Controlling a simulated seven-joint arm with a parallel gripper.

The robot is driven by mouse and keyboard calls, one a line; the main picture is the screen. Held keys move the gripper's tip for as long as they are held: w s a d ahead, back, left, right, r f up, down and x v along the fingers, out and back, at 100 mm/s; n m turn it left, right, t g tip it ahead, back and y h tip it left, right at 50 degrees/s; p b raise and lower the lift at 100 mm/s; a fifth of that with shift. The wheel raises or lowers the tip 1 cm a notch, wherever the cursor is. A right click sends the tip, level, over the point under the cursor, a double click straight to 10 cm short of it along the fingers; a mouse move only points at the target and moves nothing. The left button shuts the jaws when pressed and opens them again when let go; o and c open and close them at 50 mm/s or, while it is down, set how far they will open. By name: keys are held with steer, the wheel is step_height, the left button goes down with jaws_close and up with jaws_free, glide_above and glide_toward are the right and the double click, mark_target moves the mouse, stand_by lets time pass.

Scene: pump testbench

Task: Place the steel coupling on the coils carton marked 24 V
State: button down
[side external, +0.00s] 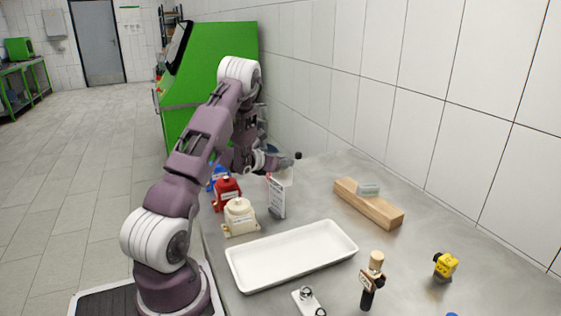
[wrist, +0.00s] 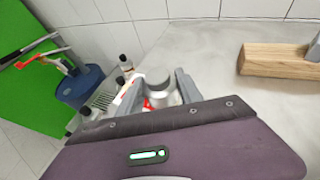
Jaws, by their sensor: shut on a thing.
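My gripper (wrist: 157,92) is shut on a grey, curved, metallic piece, which looks like the steel coupling (wrist: 158,80). In the side external view my gripper (side external: 272,163) is at the far end of the bench, and the coupling cannot be made out there. A white box-like thing (side external: 286,176) stands just below and right of the gripper, partly behind a sign. In the wrist view a white and red thing (wrist: 127,90) shows beside the left finger, with more red under the coupling. No 24 V mark is readable, so I cannot tell which thing is the coils carton.
An upright sign (side external: 277,197) stands close to the gripper. A wooden block (side external: 368,204) lies right, a white tray (side external: 292,256) in front. A blue bin (wrist: 80,88) and small bottles (wrist: 125,64) are beyond.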

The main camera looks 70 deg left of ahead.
steer(key=c, duration=0.8)
jaws_free()
steer(key=shift+f, duration=0.1)
